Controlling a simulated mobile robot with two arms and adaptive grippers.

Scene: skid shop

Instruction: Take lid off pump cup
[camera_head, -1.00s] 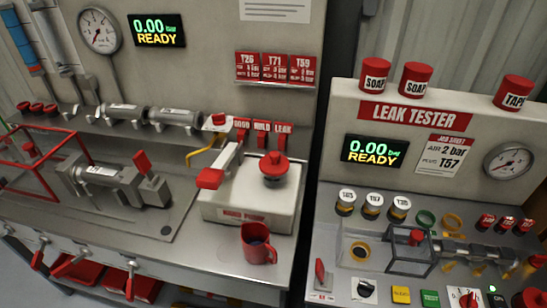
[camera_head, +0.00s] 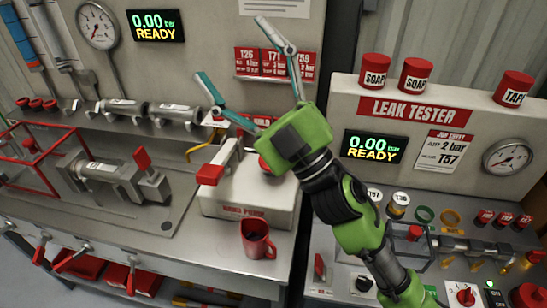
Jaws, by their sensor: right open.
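The white hand pump (camera_head: 222,200) sits on the steel bench, with a lever that has a red grip (camera_head: 210,174). The red lid (camera_head: 264,164) is on the cup on top of the pump; my right gripper's body covers most of it, and only a sliver of red shows. My right gripper (camera_head: 232,50) is open and empty. Its two teal fingers spread up and to the left, in front of the back panel, past the lid in the picture. I cannot tell its height above the lid. My left gripper is not in view.
A red jug (camera_head: 257,240) stands at the bench's front edge, just before the pump. A clamped valve (camera_head: 105,175) and a red frame (camera_head: 35,160) are at left. The leak tester (camera_head: 420,118) is at right, with red cans on top. The bench left of the jug is clear.

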